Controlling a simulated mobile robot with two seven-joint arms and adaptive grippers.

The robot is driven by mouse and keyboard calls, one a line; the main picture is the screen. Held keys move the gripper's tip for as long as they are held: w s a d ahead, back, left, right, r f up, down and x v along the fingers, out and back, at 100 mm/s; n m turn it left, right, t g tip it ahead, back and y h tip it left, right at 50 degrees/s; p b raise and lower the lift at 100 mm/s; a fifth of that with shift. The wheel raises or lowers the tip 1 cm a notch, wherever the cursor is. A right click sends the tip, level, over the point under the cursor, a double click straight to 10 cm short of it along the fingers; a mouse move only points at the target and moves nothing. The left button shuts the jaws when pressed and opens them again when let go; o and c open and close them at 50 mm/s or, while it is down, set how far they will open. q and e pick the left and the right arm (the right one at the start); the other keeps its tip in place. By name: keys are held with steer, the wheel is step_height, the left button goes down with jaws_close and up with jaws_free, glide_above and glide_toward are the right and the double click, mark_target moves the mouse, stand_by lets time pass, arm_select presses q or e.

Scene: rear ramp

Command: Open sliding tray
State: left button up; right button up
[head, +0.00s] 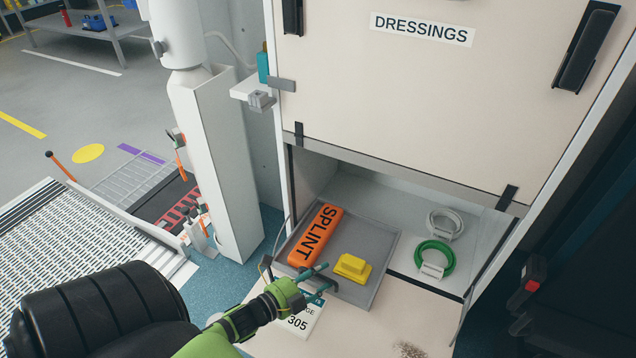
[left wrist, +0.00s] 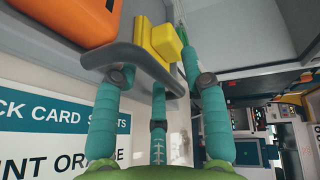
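The sliding tray (head: 371,281) is a grey shallow tray in the low compartment under the dressings door. Its front part sticks out past the compartment's front edge. An orange splint case (head: 316,235) and a yellow block (head: 352,267) lie in it. My left gripper (head: 318,279), green with teal fingers, is at the tray's front edge. In the left wrist view, the tray's dark front lip (left wrist: 140,62) sits between the teal fingers, which close around it; the exact contact is partly hidden. My right gripper is not in view.
Right of the tray, a white coil (head: 444,224) and a green coil (head: 434,258) lie on the compartment floor. The dressings door (head: 420,95) is shut above. A white post (head: 222,165) stands to the left. A metal ramp (head: 80,250) lies at far left.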

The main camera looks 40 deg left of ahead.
arm_select(q)
steer(key=v, duration=1.2)
steer(key=shift+a, duration=0.1)
stand_by(0.4)
